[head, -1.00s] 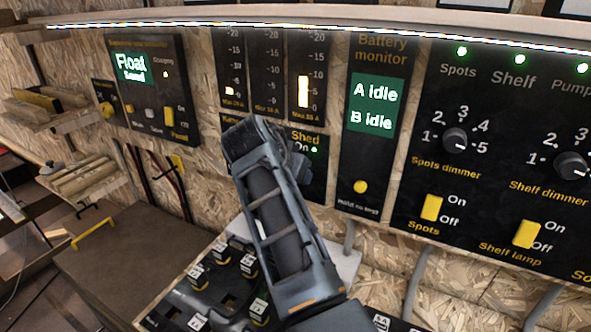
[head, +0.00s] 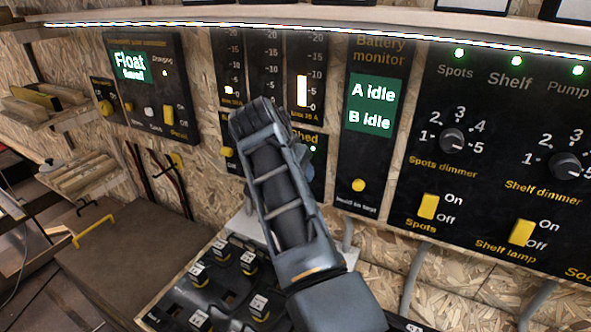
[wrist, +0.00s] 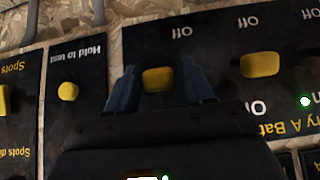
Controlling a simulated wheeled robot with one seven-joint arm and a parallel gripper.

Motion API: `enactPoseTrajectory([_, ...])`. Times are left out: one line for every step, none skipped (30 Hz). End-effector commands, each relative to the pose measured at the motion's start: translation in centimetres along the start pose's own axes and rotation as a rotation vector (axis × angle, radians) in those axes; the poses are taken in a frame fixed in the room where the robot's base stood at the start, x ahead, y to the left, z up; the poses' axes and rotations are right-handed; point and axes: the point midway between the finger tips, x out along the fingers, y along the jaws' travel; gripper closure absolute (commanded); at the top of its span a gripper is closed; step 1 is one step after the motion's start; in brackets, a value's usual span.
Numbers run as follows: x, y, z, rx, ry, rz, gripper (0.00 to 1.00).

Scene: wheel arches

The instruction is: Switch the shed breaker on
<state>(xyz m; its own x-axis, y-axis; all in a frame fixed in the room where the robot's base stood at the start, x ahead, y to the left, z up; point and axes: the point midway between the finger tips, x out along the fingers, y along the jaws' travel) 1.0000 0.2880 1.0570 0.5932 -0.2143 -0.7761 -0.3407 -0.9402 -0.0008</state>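In the wrist view, which is turned upside down, the yellow shed breaker switch (wrist: 157,79) sits between the two fingers of my gripper (wrist: 159,68). The gripper is open, with a small gap on each side of the switch. An "Off" label shows above the switch; its "On" label is hidden behind my gripper. In the head view my gripper covers the switch and most of the shed panel (head: 318,172). A small green light (head: 313,149) is lit by the "Shed" label. I cannot tell the switch's position.
The Battery A switch (wrist: 259,64) is close beside my right finger in the wrist view. The battery monitor (head: 370,160) with its yellow test button (wrist: 68,91) is on the other side. The dimmer panel (head: 480,180) lies further right. A block-filled tray (head: 185,300) is below.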

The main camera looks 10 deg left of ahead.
Motion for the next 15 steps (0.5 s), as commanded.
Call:
enactPoseTrajectory([0.0,0.0,0.0,0.0,0.0,0.0,0.43])
enactPoseTrajectory([0.0,0.0,0.0,0.0,0.0,0.0,0.43])
enactPoseTrajectory([0.0,0.0,0.0,0.0,0.0,0.001,0.43])
enactPoseTrajectory([0.0,0.0,0.0,0.0,0.0,0.001,0.43])
enactPoseTrajectory([0.0,0.0,0.0,0.0,0.0,0.001,0.43])
enactPoseTrajectory([0.0,0.0,0.0,0.0,0.0,0.001,0.43])
enactPoseTrajectory([0.0,0.0,0.0,0.0,0.0,0.001,0.43])
enactPoseTrajectory([0.0,0.0,0.0,0.0,0.0,0.001,0.43])
enactPoseTrajectory([-0.1,0.0,0.0,0.0,0.0,0.001,0.43])
enactPoseTrajectory([-0.2,0.0,0.0,0.0,0.001,0.0,0.43])
enactPoseTrajectory([-0.5,0.0,0.0,0.0,0.001,0.0,0.43])
enactPoseTrajectory([-0.8,-0.1,0.0,0.0,0.002,-0.001,0.43])
enactPoseTrajectory([-1.2,-0.1,0.0,0.001,0.002,-0.001,0.43])
enactPoseTrajectory([-1.6,-0.1,0.1,0.001,0.002,-0.001,0.43])
enactPoseTrajectory([-2.3,0.0,0.1,0.002,0.003,-0.002,0.43])
